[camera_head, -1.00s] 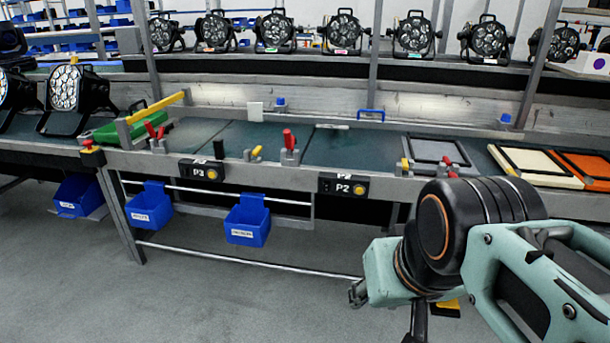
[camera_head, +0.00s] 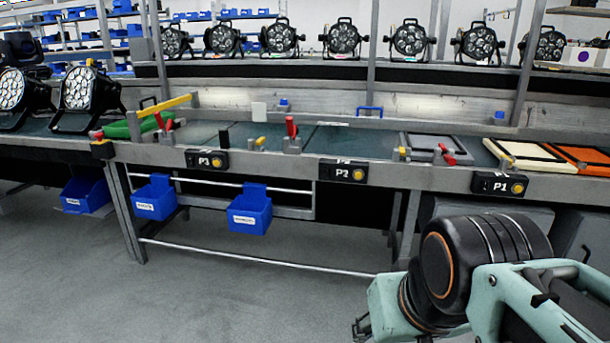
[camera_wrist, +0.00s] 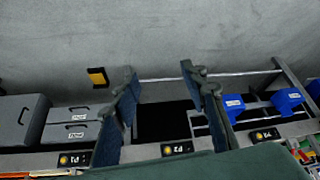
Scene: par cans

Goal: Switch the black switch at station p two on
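The station P2 control box (camera_head: 342,171) is a black box with a white P2 label and a round yellow button, on the bench's front edge. It also shows upside down in the wrist view (camera_wrist: 177,149). Its black switch is too small to make out, and I cannot tell its position. My gripper (camera_wrist: 159,72) is open and empty in the wrist view, its two fingers apart and clear of the box. In the head view only part of my gripper shows at the bottom, below and in front of the bench.
Similar boxes P3 (camera_head: 207,161) and P1 (camera_head: 499,185) flank P2. A red-handled clamp (camera_head: 291,135) stands on the bench above P2. Blue bins (camera_head: 250,210) hang below.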

